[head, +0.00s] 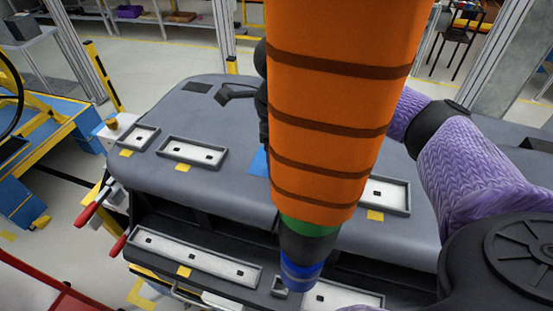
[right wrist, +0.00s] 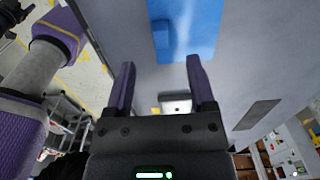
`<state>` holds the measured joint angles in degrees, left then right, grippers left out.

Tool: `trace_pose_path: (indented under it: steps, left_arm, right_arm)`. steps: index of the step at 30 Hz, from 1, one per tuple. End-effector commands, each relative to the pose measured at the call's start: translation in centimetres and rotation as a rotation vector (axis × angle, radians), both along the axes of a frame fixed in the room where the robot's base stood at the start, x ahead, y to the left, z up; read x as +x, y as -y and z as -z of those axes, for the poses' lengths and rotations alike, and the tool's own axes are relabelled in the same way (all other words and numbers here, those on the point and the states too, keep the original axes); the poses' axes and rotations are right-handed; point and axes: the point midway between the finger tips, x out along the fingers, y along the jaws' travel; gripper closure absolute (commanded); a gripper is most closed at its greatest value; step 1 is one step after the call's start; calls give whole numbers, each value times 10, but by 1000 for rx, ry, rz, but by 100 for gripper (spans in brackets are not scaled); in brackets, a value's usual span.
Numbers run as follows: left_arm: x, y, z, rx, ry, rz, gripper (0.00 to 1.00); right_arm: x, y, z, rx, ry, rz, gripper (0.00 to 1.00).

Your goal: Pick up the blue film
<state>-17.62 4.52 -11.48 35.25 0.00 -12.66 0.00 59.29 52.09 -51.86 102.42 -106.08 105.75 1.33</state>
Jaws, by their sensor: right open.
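The blue film (right wrist: 197,22) lies on the grey dashboard surface (right wrist: 255,40), beyond my right gripper's fingertips in the right wrist view. A darker blue raised part shows at its left side. In the head view only a small corner of the film (head: 259,163) shows beside a large orange banded shape. My right gripper (right wrist: 159,62) is open, with nothing visible between its purple fingers. In the head view the orange shape hides the fingers of this gripper. My left gripper is not in view.
The large orange shape (head: 330,90) covers the middle of the head view. The grey dashboard (head: 120,195) carries several shallow trays, including one at the left (head: 192,152) and one on the lower front (head: 195,260). Red-handled clamps (head: 92,207) stick out at its left edge.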

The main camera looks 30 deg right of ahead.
Motion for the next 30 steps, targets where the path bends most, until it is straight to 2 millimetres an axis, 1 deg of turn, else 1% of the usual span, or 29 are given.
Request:
trace_pose_path:
  steps: [3,6,9,13,14,15,17,18,20,21,24,30]
  left_arm:
    - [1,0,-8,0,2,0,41]
    - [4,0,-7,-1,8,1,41]
    - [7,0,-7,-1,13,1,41]
    - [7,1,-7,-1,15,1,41]
    - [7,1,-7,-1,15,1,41]
    - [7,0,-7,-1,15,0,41]
    - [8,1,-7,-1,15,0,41]
    - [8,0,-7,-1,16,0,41]
    - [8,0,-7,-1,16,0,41]
    - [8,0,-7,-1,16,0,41]
    - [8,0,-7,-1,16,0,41]
    - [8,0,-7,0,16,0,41]
  right_arm:
    - [1,-1,23,0,-6,0,29]
    - [1,-1,39,1,-3,-1,29]
    - [2,-1,44,0,0,-1,29]
    - [2,-1,44,0,0,-1,29]
    - [2,-1,44,0,0,-1,32]
    - [2,-1,44,0,0,-1,40]
    - [2,-1,44,0,0,-1,53]
    - [2,-1,44,0,0,-1,61]
    - [2,-1,44,1,-1,-1,74]
    - [2,-1,44,1,-1,-1,82]
    - [2,-1,44,1,-1,-1,100]
    - [2,-1,43,1,0,-1,100]
